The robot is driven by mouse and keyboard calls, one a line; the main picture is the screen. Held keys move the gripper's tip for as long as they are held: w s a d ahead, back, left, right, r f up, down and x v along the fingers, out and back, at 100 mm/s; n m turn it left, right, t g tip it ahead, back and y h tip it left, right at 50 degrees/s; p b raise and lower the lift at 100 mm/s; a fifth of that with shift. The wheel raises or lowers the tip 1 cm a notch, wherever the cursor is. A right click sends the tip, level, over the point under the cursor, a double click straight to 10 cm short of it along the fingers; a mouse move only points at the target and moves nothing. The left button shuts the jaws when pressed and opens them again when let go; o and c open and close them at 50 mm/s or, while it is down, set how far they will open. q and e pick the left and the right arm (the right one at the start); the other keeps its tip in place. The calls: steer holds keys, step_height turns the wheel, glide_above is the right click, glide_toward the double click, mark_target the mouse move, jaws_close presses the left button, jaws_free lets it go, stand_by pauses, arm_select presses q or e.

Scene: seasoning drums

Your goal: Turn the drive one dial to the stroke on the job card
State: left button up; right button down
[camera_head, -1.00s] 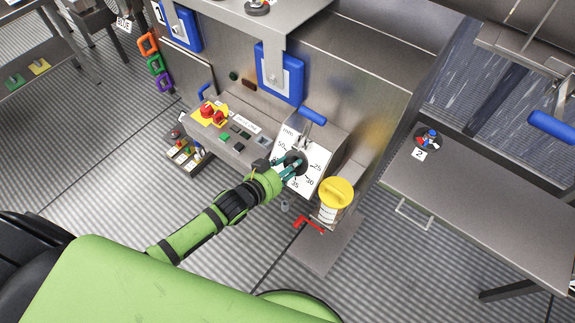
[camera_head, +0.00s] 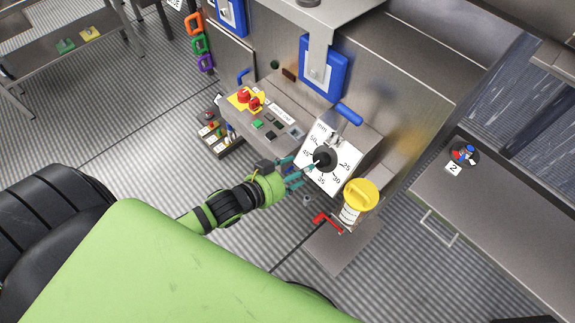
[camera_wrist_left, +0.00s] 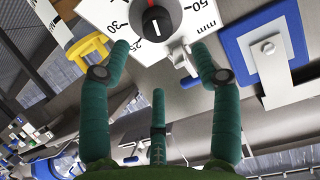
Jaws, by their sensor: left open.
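The dial is a black round knob (camera_head: 325,160) on a white scale plate (camera_head: 335,178) marked in mm, with numbers from 25 to 50 around it. In the left wrist view the knob (camera_wrist_left: 158,22) has a red part and a white line. My left gripper (camera_head: 298,172) is open and empty, just to the lower left of the knob in the head view. In the left wrist view its green fingers (camera_wrist_left: 160,50) are spread, with the knob beyond them and apart from them. I cannot make out a job card. My right gripper is out of view.
A blue-handled lever (camera_head: 349,114) stands at the plate's top edge. A yellow-lidded canister (camera_head: 360,196) and a red handle (camera_head: 325,221) are below right. A button panel (camera_head: 265,120) with a red button lies left. A steel table (camera_head: 490,220) stands at the right.

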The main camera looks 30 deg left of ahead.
mark_target(318, 161)
arm_select(q)
steer(key=v, duration=0.3)
steer(key=shift+s+a+r, duration=0.1)
steer(key=shift+s+r, duration=0.1)
steer(key=shift+f, duration=0.1)
steer(key=shift+n, duration=0.4)
steer(key=x, duration=0.4)
steer(key=b+x, duration=0.1)
steer(key=x, duration=0.7)
steer(key=shift+s+f+b, duration=0.1)
steer(key=shift+f+b, duration=0.15)
steer(key=shift+b, duration=0.1)
steer(key=shift+r, duration=0.1)
steer(key=c, duration=1.1)
